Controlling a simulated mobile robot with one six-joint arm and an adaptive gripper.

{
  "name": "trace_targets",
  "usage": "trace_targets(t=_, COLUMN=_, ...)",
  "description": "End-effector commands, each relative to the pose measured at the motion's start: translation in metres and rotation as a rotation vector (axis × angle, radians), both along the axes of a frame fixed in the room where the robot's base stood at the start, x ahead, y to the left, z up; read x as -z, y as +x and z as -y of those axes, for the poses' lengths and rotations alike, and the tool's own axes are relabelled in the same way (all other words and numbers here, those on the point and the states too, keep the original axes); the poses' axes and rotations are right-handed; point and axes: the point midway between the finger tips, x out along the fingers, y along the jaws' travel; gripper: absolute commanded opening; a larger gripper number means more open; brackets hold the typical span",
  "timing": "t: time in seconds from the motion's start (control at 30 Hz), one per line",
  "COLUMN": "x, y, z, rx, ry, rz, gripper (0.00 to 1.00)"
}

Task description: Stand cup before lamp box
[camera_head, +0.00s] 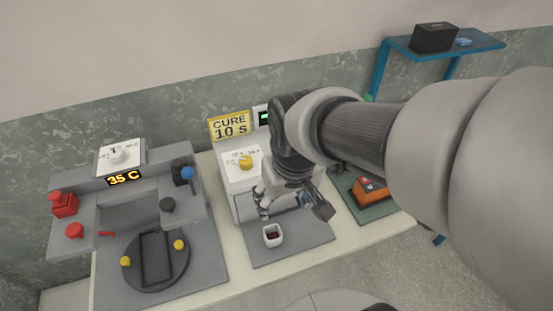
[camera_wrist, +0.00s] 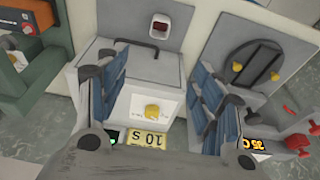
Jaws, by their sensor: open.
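A small white cup (camera_head: 273,244) with dark red contents stands upright on the grey plate before the lamp box. It also shows in the wrist view (camera_wrist: 160,37), apart from my fingers. The lamp box (camera_head: 241,205) is a white box with a yellow knob on top and a "CURE 10 S" sign behind it; it fills the middle of the wrist view (camera_wrist: 135,104). My gripper (camera_head: 292,206) is open and empty above the box's front, behind the cup in the head view. Both blue-padded fingers (camera_wrist: 160,92) are spread wide. My arm hides the box's right part.
To the left stands a grey station with a "35 C" display (camera_head: 124,178), a round dark turntable (camera_head: 137,278) and red parts. To the right an orange device (camera_head: 370,190) sits on a green mat. A blue shelf (camera_head: 400,44) hangs at the upper right.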

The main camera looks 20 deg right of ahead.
Motion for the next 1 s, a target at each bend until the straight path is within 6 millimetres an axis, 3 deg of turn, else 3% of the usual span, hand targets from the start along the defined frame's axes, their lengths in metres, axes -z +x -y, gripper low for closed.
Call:
trace_targets(t=0.03, x=-0.017, y=-0.014, z=0.0, rx=0.0, ry=0.0, rz=0.044, gripper=0.61)
trace_targets(t=0.1, x=-0.032, y=-0.033, z=0.0, rx=0.001, ry=-0.001, rz=0.082, gripper=0.61)
trace_targets(t=0.33, x=-0.053, y=-0.075, z=0.0, rx=0.001, ry=-0.001, rz=0.164, gripper=0.61)
trace_targets(t=0.5, x=-0.056, y=-0.083, z=0.0, rx=0.001, ry=-0.001, rz=0.179, gripper=0.61)
trace_targets(t=1.0, x=-0.056, y=-0.083, z=0.0, rx=0.001, ry=-0.001, rz=0.178, gripper=0.61)
